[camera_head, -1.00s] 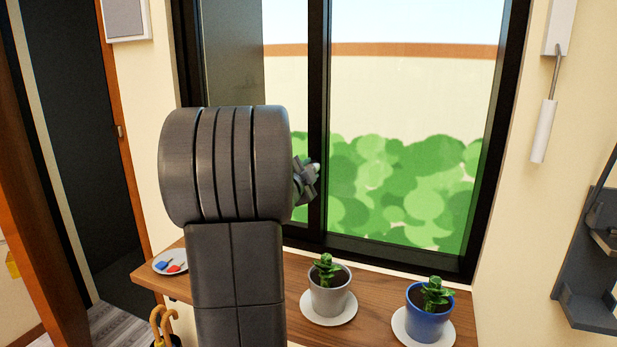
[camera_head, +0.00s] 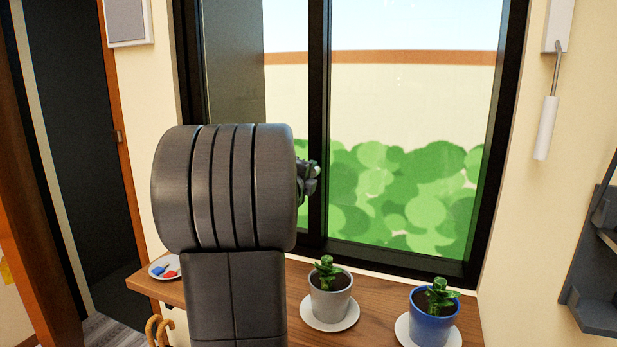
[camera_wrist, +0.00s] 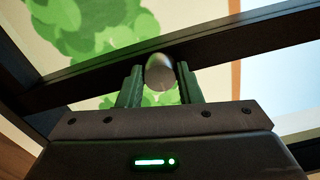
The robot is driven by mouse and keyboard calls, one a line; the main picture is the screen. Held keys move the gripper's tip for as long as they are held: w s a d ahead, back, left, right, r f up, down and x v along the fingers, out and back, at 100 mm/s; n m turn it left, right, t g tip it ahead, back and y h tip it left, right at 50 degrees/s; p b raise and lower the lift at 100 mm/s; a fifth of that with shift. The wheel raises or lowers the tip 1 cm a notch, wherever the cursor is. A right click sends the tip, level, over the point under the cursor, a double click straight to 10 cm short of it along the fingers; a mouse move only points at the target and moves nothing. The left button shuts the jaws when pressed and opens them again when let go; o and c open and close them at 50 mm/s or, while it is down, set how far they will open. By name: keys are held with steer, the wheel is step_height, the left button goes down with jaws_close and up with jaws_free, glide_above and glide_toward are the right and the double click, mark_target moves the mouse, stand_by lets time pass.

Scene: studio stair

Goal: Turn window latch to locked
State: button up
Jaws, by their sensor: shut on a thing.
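The window (camera_head: 400,110) has a black frame with a dark upright where its panes meet. In the wrist view my gripper (camera_wrist: 160,82) is shut on the window latch (camera_wrist: 160,72), a rounded grey knob or lever end between its two fingers. The latch sits in front of the black frame bar (camera_wrist: 220,45). In the head view my arm hides most of the gripper; only a small part (camera_head: 309,180) shows beside the upright. The latch's base and its angle cannot be made out.
A wooden sill shelf (camera_head: 285,332) holds a plant in a grey pot (camera_head: 330,302), a plant in a blue pot (camera_head: 433,328) and a small plate (camera_head: 156,275). A white rod (camera_head: 545,128) hangs at right. A dark shelf unit (camera_head: 598,300) is on the right wall.

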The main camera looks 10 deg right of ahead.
stand_by(0.3)
steer(key=o, duration=1)
steer(key=shift+s, duration=0.1)
steer(key=v, duration=1.3)
steer(key=shift+s+a+b, duration=0.25)
steer(key=shift+s+b, duration=0.05)
steer(key=shift+b, duration=0.1)
steer(key=shift+w, duration=0.1)
steer(key=x, duration=1.3)
steer(key=shift+w+d+p, duration=0.3)
steer(key=shift+p, duration=0.05)
